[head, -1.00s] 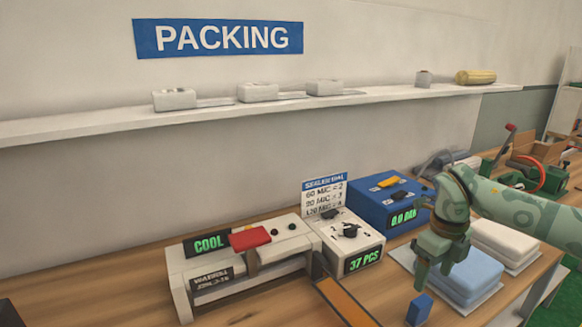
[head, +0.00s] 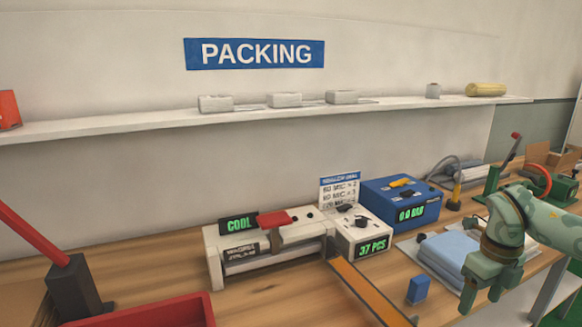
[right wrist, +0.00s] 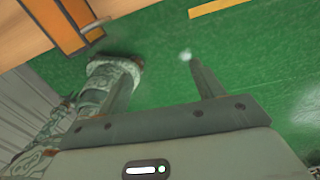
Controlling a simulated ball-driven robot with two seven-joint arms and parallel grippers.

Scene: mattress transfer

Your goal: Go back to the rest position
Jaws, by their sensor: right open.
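My right gripper (head: 480,297) is at the lower right in the head view, in front of the pale blue folded stack (head: 452,247) and partly covering it. In the right wrist view its two fingers (right wrist: 162,70) are spread with nothing between them, over green floor. A small blue block (head: 418,290) stands on the wooden table just left of the gripper, apart from it. My left gripper is in neither view.
The wooden table (head: 250,300) carries a white sealer (head: 262,262), a counter box (head: 362,240) and a blue box (head: 400,203). An orange strip (head: 368,290) runs to the front. A red tray (head: 160,312) and red lever (head: 35,235) are at left. Green floor (right wrist: 240,60) shows below.

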